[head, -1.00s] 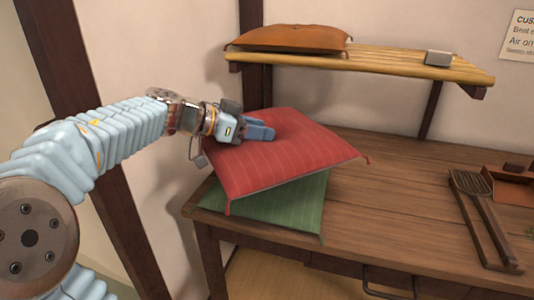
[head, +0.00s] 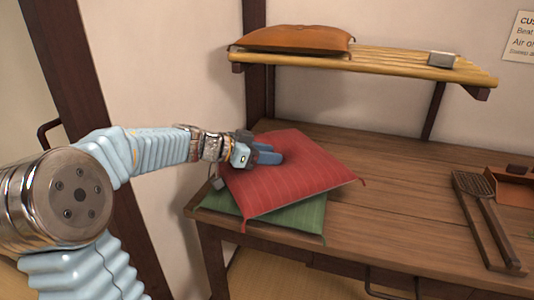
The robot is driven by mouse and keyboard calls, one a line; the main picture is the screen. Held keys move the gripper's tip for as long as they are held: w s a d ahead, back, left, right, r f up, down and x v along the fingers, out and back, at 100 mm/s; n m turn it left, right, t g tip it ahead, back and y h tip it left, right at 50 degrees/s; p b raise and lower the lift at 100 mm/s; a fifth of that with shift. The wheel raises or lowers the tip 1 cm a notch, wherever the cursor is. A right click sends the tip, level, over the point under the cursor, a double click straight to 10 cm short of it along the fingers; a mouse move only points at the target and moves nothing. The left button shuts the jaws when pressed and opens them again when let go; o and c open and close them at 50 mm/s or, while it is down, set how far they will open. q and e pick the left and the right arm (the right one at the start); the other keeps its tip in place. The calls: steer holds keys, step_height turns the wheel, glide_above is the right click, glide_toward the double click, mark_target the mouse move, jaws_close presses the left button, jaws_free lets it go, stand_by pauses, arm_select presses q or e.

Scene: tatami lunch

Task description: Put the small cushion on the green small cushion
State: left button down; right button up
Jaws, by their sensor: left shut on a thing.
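A red small cushion (head: 285,184) with thin stripes and corner tassels lies over the green small cushion (head: 297,220), slightly turned against it. The green cushion rests on the left end of the wooden table, and only its front and left edges show. My left gripper (head: 268,155) is shut on the red cushion at its upper left part, its blue fingers pressing into the cloth. Whether the red cushion rests fully on the green one under the grip cannot be told. My right gripper is not in view.
A slatted shelf (head: 385,66) above the table holds an orange cushion (head: 293,39) and a small grey box (head: 441,59). A wooden beater (head: 487,215) and a brown tray (head: 512,190) lie at the table's right. The table's middle (head: 395,200) is clear.

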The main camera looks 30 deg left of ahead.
arm_select(q)
steer(key=c, duration=0.6)
jaws_free()
steer(key=shift+c, duration=0.2)
steer(key=shift+r, duration=0.1)
steer(key=v, duration=1.2)
